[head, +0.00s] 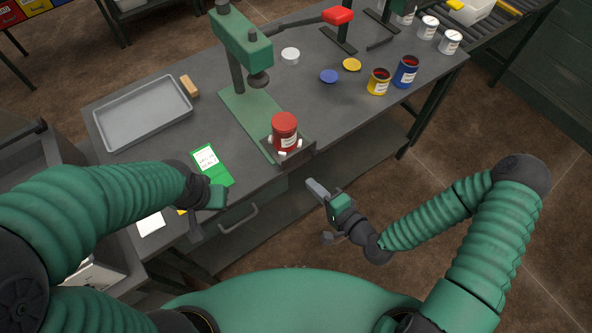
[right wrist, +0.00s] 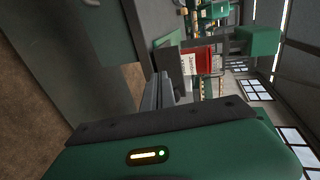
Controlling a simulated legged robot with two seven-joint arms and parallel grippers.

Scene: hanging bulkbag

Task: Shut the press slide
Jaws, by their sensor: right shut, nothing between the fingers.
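The green press (head: 243,40) stands on the grey workbench. Its slide (head: 308,146) is pulled out at the front, past the end of the green base, near the bench's front edge. A red can (head: 284,127) stands upright on the slide among small white blocks. The can also shows in the right wrist view (right wrist: 196,60), with the slide's dark front (right wrist: 170,62) beside it. My right gripper (head: 312,187) is shut and empty, in front of the bench and apart from the slide. My left gripper (head: 216,196) is by the green card; its fingers are not clear.
A grey tray (head: 143,112) and a wooden block (head: 189,86) lie at the left. Yellow (head: 378,83) and blue (head: 405,73) cans stand at the right, with loose lids nearby. A drawer handle (head: 238,219) sticks out below the bench top.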

